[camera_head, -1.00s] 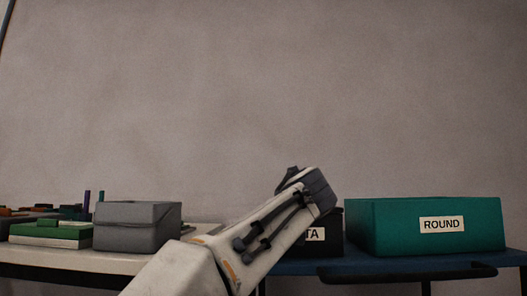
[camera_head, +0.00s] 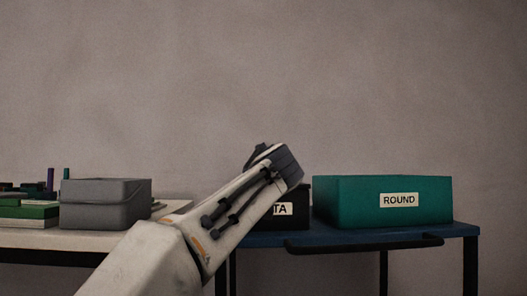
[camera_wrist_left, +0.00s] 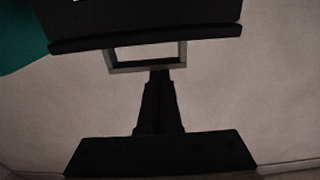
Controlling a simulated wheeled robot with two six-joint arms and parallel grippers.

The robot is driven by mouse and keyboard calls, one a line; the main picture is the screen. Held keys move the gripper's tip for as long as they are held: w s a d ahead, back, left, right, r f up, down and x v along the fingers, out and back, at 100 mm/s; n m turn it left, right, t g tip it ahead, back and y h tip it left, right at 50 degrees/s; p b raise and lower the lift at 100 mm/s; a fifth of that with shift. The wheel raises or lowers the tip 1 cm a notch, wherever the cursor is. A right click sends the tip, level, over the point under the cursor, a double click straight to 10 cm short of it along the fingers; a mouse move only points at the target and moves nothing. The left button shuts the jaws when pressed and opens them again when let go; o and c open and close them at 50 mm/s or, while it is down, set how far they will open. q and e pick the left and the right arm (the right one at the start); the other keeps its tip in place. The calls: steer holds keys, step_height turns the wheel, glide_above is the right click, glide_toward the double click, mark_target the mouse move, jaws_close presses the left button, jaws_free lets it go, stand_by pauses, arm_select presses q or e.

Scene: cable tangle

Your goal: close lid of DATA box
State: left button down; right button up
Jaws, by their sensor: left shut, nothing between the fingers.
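The DATA box (camera_head: 299,216) is dark and stands on the blue table. In the head view my left arm covers most of it, and only "TA" of its label shows. In the left wrist view a dark box-like body (camera_wrist_left: 150,22) with a protruding lip fills the top, with a grey rectangular loop (camera_wrist_left: 146,66) at its edge. My left gripper (camera_wrist_left: 161,76) is shut and empty, its tip at or very near that loop; contact is unclear. The gripper's fingers are hidden in the head view. The lid's angle cannot be told. My right gripper is not in view.
A teal ROUND box (camera_head: 350,205) stands right of the DATA box on the blue table (camera_head: 440,231). A dark bar (camera_head: 365,246) runs along the table's front. A grey box (camera_head: 105,205) and a green box (camera_head: 25,212) sit on the white table (camera_head: 60,238) at left.

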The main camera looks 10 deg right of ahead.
arm_select(q)
steer(key=s+a+f+b, duration=0.25)
steer(key=s+b, duration=0.25)
steer(key=s, duration=0.3)
steer(key=s+a+f+m+g+p, duration=0.1)
steer(key=s+a+f+g+p, duration=0.15)
steer(key=f+p, duration=0.3)
steer(key=s+a+f+m+g+y+p, duration=0.1)
steer(key=s+a+f+m+g+p, duration=0.1)
steer(key=s+f+g+p, duration=0.3)
steer(key=s+a+f+m+g+p, duration=0.1)
steer(key=a+f+g+p, duration=0.1)
steer(key=a+f+p, duration=0.3)
steer(key=s+a+f+m+g+p, duration=0.1)
steer(key=s+a+f+g+p, duration=0.2)
steer(key=s, duration=0.5)
steer(key=s+a+f+g+p, duration=0.2)
steer(key=s+f+g+p, duration=0.15)
steer(key=s, duration=0.35)
steer(key=s+a+f+m+g+p, duration=0.1)
steer(key=s+a+f+g+p, duration=0.2)
steer(key=s, duration=0.5)
step_height(320, 180, up, 36)
steer(key=p, duration=3.6)
steer(key=shift+d+t+y, duration=0.2)
steer(key=shift+t+y, duration=0.2)
